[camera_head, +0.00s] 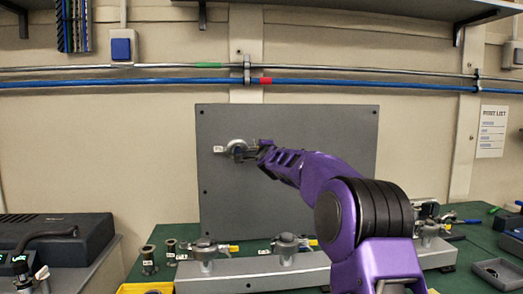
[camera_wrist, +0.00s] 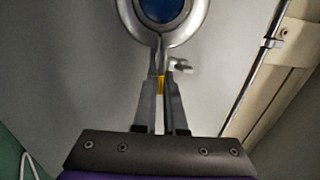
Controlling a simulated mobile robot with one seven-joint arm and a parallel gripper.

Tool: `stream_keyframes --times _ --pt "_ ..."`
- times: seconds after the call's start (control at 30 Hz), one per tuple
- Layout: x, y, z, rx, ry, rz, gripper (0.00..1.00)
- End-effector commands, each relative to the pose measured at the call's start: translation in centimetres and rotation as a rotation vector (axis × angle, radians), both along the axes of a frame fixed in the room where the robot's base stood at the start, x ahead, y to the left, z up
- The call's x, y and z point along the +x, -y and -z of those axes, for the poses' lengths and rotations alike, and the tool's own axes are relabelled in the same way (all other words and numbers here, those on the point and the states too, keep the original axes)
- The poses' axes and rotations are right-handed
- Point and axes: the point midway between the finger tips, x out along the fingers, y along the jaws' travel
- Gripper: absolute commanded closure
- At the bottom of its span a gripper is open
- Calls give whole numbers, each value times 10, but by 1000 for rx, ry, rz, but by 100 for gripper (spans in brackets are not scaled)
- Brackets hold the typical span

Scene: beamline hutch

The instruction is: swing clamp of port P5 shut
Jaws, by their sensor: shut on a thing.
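A round port with a metal ring clamp (camera_head: 238,150) is on the grey upright panel, beside a small white label (camera_head: 219,149) too small to read. In the wrist view, the ring clamp (camera_wrist: 128,22) surrounds a blue disc (camera_wrist: 165,6), cut off by the top edge. My gripper (camera_head: 262,147) reaches the port from the right. In the wrist view my gripper (camera_wrist: 160,78) is shut on the clamp's arm, whose yellow part (camera_wrist: 160,85) shows between the fingers. A small light pin (camera_wrist: 182,67) sticks out right of the fingers. The clamp's far side is hidden.
Below the panel (camera_head: 290,190), a grey rail (camera_head: 250,275) on the green bench carries several clamped ports with yellow-tipped handles. Small dark fittings (camera_head: 148,259) stand at left. A black box (camera_head: 60,240) is far left. A dark tray (camera_head: 497,273) lies at right.

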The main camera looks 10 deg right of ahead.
Motion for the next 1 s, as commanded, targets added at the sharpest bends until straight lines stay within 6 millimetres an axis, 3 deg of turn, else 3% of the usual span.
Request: stream_keyframes --times 0.27,0.3,0.47,0.8,1.0 --pt "0 0 2 3 -4 0 100" --pt "0 0 2 3 -4 0 90" --pt "0 0 2 2 -4 -1 61" --pt "-2 0 2 1 -2 -1 61" --pt "-21 1 3 1 -1 0 61"
